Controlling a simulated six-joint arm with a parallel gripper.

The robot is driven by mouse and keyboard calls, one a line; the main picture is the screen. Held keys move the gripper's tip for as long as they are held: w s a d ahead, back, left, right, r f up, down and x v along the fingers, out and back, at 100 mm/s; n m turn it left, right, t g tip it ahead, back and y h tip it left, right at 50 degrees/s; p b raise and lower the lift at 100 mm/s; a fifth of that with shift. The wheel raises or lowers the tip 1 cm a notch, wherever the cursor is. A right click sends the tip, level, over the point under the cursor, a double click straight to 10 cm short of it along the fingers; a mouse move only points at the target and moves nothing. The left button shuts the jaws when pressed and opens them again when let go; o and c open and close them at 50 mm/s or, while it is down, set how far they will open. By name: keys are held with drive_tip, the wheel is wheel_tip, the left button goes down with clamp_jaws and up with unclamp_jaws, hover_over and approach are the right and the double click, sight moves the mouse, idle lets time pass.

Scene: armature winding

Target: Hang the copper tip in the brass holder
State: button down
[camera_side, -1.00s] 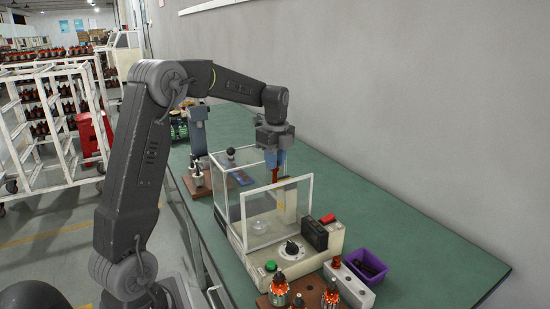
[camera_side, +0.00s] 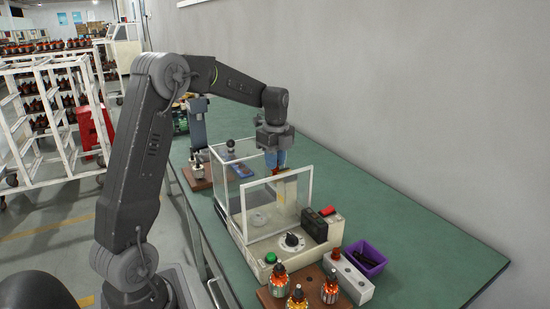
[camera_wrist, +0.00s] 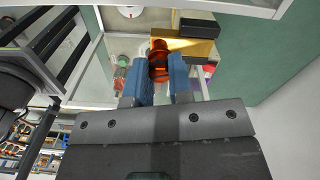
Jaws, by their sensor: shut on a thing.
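My gripper (camera_side: 275,160) has blue fingers and is shut on the copper tip (camera_side: 270,178), which hangs below them at the open top of the clear-walled machine. In the wrist view my gripper (camera_wrist: 165,80) has the orange-brown copper tip (camera_wrist: 158,60) between its fingertips. In the wrist view the brass holder (camera_wrist: 192,47) is right beside the tip. I cannot tell whether they touch.
The machine's clear wall frame (camera_side: 243,212) stands close around the fingers. A black box (camera_side: 314,224) sits on the machine's front. A purple bin (camera_side: 365,260) and several wound armatures (camera_side: 298,298) stand nearby. The green bench at right is free.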

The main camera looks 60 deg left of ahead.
drive_tip(key=shift+f, duration=0.9)
drive_tip(key=c, duration=0.9)
unclamp_jaws()
drive_tip(key=shift+c, duration=0.2)
drive_tip(key=shift+r, duration=0.15)
drive_tip(key=shift+r, duration=2.15)
